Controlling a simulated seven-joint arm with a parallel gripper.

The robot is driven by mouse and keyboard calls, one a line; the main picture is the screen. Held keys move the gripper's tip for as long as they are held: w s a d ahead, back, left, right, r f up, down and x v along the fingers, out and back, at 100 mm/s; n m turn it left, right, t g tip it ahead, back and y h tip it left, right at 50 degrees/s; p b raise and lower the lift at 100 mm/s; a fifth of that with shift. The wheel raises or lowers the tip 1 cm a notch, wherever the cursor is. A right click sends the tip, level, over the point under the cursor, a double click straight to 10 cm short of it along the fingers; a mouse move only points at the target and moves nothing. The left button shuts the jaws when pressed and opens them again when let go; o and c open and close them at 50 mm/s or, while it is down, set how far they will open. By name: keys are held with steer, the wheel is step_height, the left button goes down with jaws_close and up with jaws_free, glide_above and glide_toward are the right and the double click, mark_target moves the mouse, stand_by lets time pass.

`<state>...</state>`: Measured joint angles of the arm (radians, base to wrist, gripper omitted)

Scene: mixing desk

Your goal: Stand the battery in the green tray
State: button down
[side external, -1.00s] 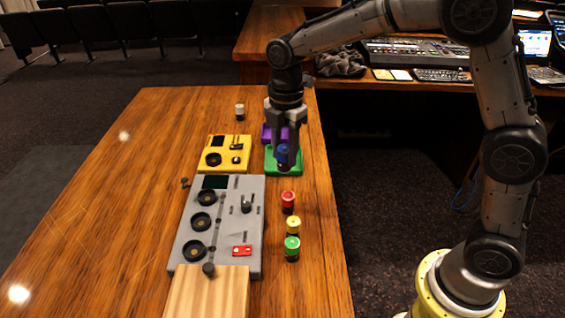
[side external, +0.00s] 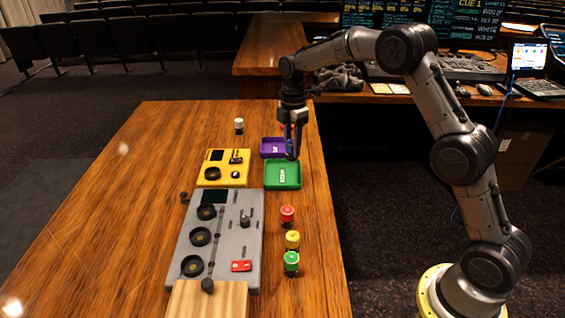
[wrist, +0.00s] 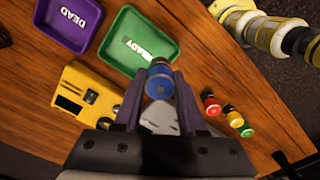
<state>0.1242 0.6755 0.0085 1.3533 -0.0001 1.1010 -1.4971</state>
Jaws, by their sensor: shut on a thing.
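The blue battery (wrist: 159,86), with a metallic end, is held between the fingers of my gripper (wrist: 160,88), which is shut on it. In the side view my gripper (side external: 292,150) hangs above the back edge of the green tray (side external: 283,187), close to the purple tray; the fingers hide most of the battery there. The battery appears clear of the trays. The green tray also shows in the wrist view (wrist: 112,56); it is shallow, with a white READY label and nothing standing in it.
The purple tray (side external: 265,154), marked DEAD in the wrist view, lies behind the green one. A yellow device (side external: 209,181) and a grey panel (side external: 226,235) stand to the left.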

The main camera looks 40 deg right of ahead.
steer(key=w+f, duration=0.2)
steer(key=f, duration=0.1)
steer(key=w+f, duration=0.2)
steer(key=shift+w+d+f, duration=0.1)
steer(key=shift+d+f, duration=0.05)
steer(key=shift+d, duration=0.1)
steer(key=shift+f, duration=1.55)
steer(key=shift+f, duration=0.1)
steer(key=shift+c, duration=2.4)
jaws_free()
